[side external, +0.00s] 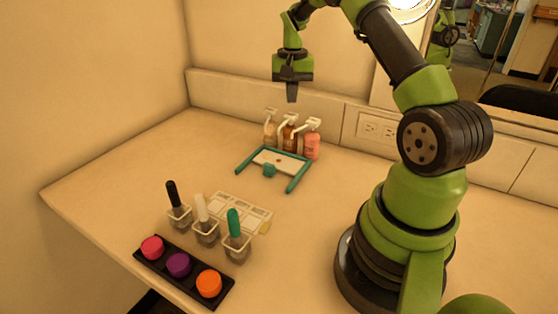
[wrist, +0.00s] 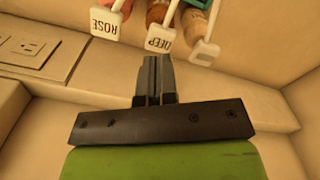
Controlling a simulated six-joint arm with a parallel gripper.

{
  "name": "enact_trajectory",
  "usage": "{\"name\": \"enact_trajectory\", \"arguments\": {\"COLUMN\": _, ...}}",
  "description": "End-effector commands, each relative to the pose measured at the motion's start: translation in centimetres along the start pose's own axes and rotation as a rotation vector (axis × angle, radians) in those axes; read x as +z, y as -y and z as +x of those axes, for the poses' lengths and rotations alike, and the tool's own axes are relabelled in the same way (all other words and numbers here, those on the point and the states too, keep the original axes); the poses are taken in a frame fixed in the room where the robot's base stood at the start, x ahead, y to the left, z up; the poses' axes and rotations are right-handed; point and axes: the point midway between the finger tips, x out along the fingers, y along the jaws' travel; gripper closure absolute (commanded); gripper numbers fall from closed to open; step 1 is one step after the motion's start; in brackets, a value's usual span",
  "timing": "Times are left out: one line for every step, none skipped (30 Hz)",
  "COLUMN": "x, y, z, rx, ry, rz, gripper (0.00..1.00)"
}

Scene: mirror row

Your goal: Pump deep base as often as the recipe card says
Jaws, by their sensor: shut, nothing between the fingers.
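Three pump bottles stand in a row by the back wall. The middle one, brown, is deep base (side external: 290,137); its white pump head reads DEEP in the wrist view (wrist: 160,38). The pink bottle (side external: 312,146) is on its right in the side view; its head reads ROSE (wrist: 105,24). A paler bottle (side external: 269,136) is on the left; its label is unreadable. My gripper (side external: 291,99) is shut and empty, above the pump heads and apart from them; its fingers also show in the wrist view (wrist: 152,62). A pale card (side external: 240,211) with boxes lies on the table; its print is too small to read.
A teal frame with a white plate (side external: 268,158) lies in front of the bottles. Three clear cups with black (side external: 173,192), white (side external: 201,208) and teal (side external: 234,223) handled tools stand nearer. A black tray (side external: 222,293) holds pink, purple and orange round pieces. The table's left is clear.

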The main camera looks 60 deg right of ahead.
Motion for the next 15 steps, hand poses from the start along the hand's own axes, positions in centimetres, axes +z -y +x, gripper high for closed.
{"name": "enact_trajectory", "arguments": {"x": -0.1, "y": 0.0, "z": -0.7, "rx": -0.002, "ry": -0.004, "rz": 0.001, "gripper": 1.0}}
{"name": "enact_trajectory", "arguments": {"x": -0.1, "y": 0.0, "z": -1.0, "rx": -0.002, "ry": -0.004, "rz": 0.001, "gripper": 1.0}}
{"name": "enact_trajectory", "arguments": {"x": 0.0, "y": 0.0, "z": -1.4, "rx": -0.002, "ry": -0.003, "rz": 0.002, "gripper": 1.0}}
{"name": "enact_trajectory", "arguments": {"x": 0.0, "y": 0.0, "z": -1.7, "rx": -0.002, "ry": -0.003, "rz": 0.001, "gripper": 1.0}}
{"name": "enact_trajectory", "arguments": {"x": 0.0, "y": 0.0, "z": -2.0, "rx": -0.002, "ry": -0.004, "rz": 0.001, "gripper": 1.0}}
{"name": "enact_trajectory", "arguments": {"x": -0.1, "y": 0.0, "z": -2.5, "rx": -0.002, "ry": -0.005, "rz": 0.0, "gripper": 1.0}}
{"name": "enact_trajectory", "arguments": {"x": -0.1, "y": 0.0, "z": -2.8, "rx": -0.002, "ry": -0.004, "rz": 0.001, "gripper": 1.0}}
{"name": "enact_trajectory", "arguments": {"x": -0.1, "y": 0.0, "z": -3.1, "rx": -0.002, "ry": -0.003, "rz": 0.001, "gripper": 1.0}}
{"name": "enact_trajectory", "arguments": {"x": 0.0, "y": 0.0, "z": -3.5, "rx": -0.002, "ry": -0.003, "rz": 0.002, "gripper": 1.0}}
{"name": "enact_trajectory", "arguments": {"x": -0.1, "y": 0.0, "z": -3.8, "rx": -0.002, "ry": -0.004, "rz": 0.001, "gripper": 1.0}}
{"name": "enact_trajectory", "arguments": {"x": -0.1, "y": 0.0, "z": -4.0, "rx": -0.001, "ry": -0.003, "rz": 0.0, "gripper": 1.0}}
{"name": "enact_trajectory", "arguments": {"x": 0.0, "y": 0.0, "z": -4.3, "rx": -0.001, "ry": -0.003, "rz": 0.001, "gripper": 1.0}}
{"name": "enact_trajectory", "arguments": {"x": 0.0, "y": 0.0, "z": -4.5, "rx": -0.001, "ry": -0.003, "rz": 0.001, "gripper": 1.0}}
{"name": "enact_trajectory", "arguments": {"x": 0.0, "y": 0.0, "z": -4.7, "rx": -0.002, "ry": -0.002, "rz": 0.002, "gripper": 1.0}}
{"name": "enact_trajectory", "arguments": {"x": 0.0, "y": 0.0, "z": -4.8, "rx": -0.002, "ry": -0.001, "rz": 0.002, "gripper": 1.0}}
